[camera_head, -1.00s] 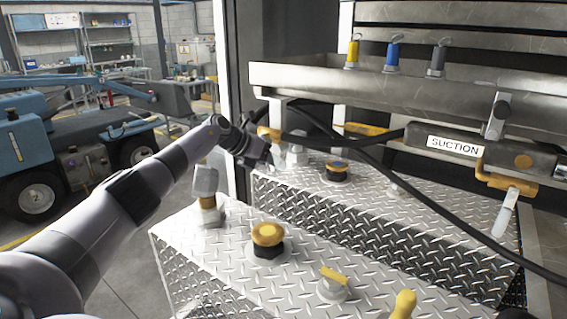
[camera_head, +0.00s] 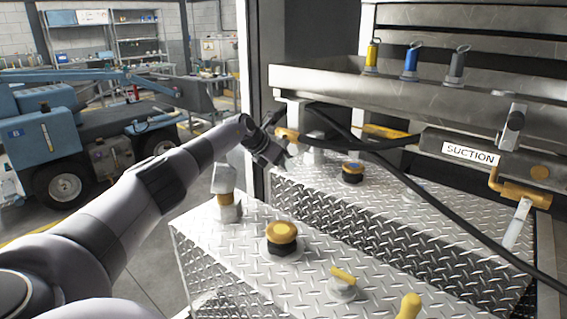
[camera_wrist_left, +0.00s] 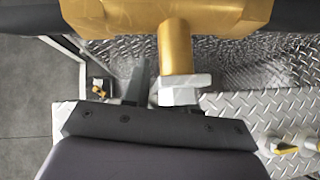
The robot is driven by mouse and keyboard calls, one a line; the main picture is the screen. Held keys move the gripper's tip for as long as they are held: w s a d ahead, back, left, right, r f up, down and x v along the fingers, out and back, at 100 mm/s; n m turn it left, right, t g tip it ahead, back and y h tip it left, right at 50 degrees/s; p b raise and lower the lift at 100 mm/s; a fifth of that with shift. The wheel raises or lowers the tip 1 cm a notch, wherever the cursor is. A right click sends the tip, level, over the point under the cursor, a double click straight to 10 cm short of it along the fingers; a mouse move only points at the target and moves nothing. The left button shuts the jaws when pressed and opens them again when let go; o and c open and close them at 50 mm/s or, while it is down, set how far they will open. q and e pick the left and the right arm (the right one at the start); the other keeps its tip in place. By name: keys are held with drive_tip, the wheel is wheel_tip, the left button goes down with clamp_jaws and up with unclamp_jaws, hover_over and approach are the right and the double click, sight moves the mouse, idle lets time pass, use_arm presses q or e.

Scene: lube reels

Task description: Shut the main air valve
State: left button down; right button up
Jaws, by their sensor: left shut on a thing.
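A brass-yellow valve (camera_head: 287,135) sits at the far left end of the tread-plate deck, under the steel tray. It fills the top of the left wrist view (camera_wrist_left: 175,45), with a pale hex fitting (camera_wrist_left: 182,90) on its stem. My left gripper (camera_head: 278,140) is up against this valve and shut on part of it. The exact grip is hidden by the gripper body and the valve. One dark finger (camera_wrist_left: 136,86) shows beside the stem. My right gripper is not in view.
A black hose (camera_head: 440,220) runs across the deck. A pipe labelled SUCTION (camera_head: 470,154) is at the right.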

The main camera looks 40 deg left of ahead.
use_arm(q)
drive_tip(key=c, duration=1)
unclamp_jaws()
drive_tip(key=v, duration=0.7)
drive_tip(key=shift+b, duration=0.3)
drive_tip(key=shift+a+r, duration=0.1)
